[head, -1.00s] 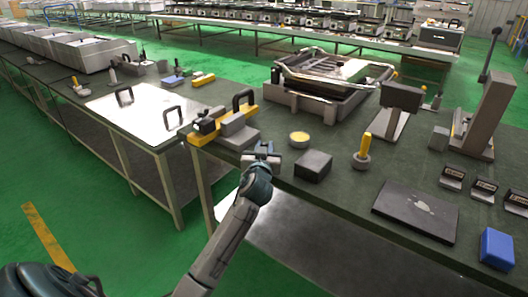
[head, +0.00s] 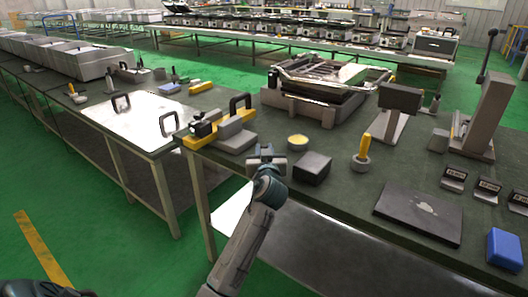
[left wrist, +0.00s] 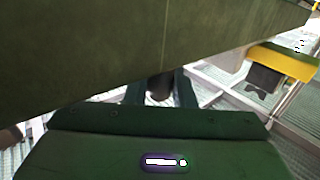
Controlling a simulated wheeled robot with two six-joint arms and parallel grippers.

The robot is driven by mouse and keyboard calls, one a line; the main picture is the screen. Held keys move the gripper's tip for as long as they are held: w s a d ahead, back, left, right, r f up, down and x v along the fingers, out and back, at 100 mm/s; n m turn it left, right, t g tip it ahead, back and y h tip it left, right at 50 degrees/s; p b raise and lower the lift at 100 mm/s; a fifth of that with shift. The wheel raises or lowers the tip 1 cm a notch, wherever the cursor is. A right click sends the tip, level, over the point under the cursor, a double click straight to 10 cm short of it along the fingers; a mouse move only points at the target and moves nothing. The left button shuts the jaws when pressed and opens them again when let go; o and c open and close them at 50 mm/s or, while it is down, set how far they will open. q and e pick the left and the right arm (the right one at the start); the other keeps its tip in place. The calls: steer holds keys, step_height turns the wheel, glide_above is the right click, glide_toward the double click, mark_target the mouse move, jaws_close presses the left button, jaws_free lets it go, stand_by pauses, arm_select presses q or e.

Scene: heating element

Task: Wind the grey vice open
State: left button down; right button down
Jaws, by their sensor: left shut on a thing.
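A small grey vice (head: 267,156) shows at the front edge of the dark green table, just beyond the end of my left arm in the head view. My left gripper (head: 268,172) is at this edge, and its wrist hides part of the vice. In the left wrist view, my left gripper (left wrist: 160,90) is shut on a dark, rounded part, which looks like the vice's handle. The vice's jaw gap is too small to judge. My right gripper is not in view.
A black block (head: 312,168) stands right of the vice, and a round yellow-topped tin (head: 297,142) behind it. A yellow-based fixture (head: 201,140) with grey blocks lies to the left. A dark flat plate (head: 418,213) lies further right. The green table (head: 345,195) is bare between them.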

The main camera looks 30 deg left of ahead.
arm_select(q)
steer(key=shift+f, duration=0.25)
steer(key=c, duration=1.3)
jaws_free()
steer(key=shift+r, duration=0.15)
steer(key=v, duration=1.1)
steer(key=shift+r, duration=0.1)
